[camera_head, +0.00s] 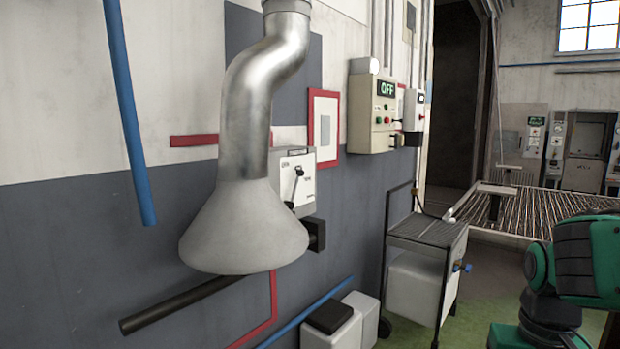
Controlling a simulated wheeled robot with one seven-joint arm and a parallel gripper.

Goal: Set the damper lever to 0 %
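The damper lever (295,187) is a thin dark lever with a dark knob at its upper end. It stands on the front of a light grey box (309,190) on the wall, just right of the metal duct. It is tilted slightly, with its upper end to the right. Small dark markings sit on the box face, too small to read surely. The duct's hood partly hides the box. Part of my green and black arm shows at the lower right, far from the lever. My gripper is not in view.
A silver duct with a wide grey hood (245,230) hangs in front of the wall, close to the lever. A black pipe (180,305) sticks out below. A control box with an OFF sign (372,112) and a wheeled cart (428,232) stand farther right.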

